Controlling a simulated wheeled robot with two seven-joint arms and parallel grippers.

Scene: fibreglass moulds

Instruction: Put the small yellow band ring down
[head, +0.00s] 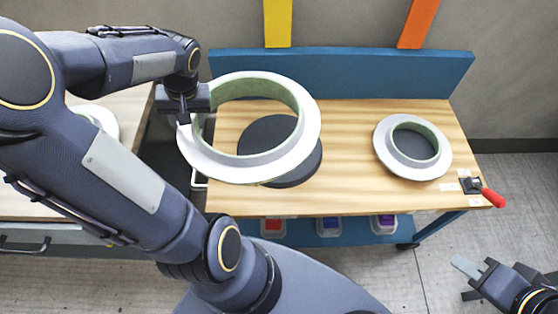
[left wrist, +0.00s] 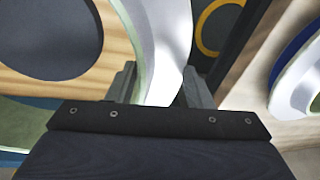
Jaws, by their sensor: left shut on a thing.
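My left gripper (head: 183,118) is shut on the left rim of a large white ring (head: 307,140) with a pale green inner wall. It holds the ring over the wooden bench, above a dark round disc (head: 300,170) that shows partly through and below the ring. In the left wrist view the ring's white rim (left wrist: 165,50) passes between the fingers (left wrist: 158,88). No yellow band shows on this ring. A smaller white ring (head: 438,165) with a green inner wall lies at the bench's right, around a dark disc. My right gripper (head: 462,279) is open and empty at lower right.
The wooden bench top (head: 345,185) is clear between the two rings. A red-handled clamp (head: 480,190) sits at its right front corner. A blue back board (head: 350,75) borders the rear. Another ring (head: 103,120) is on the left table, partly hidden by my arm.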

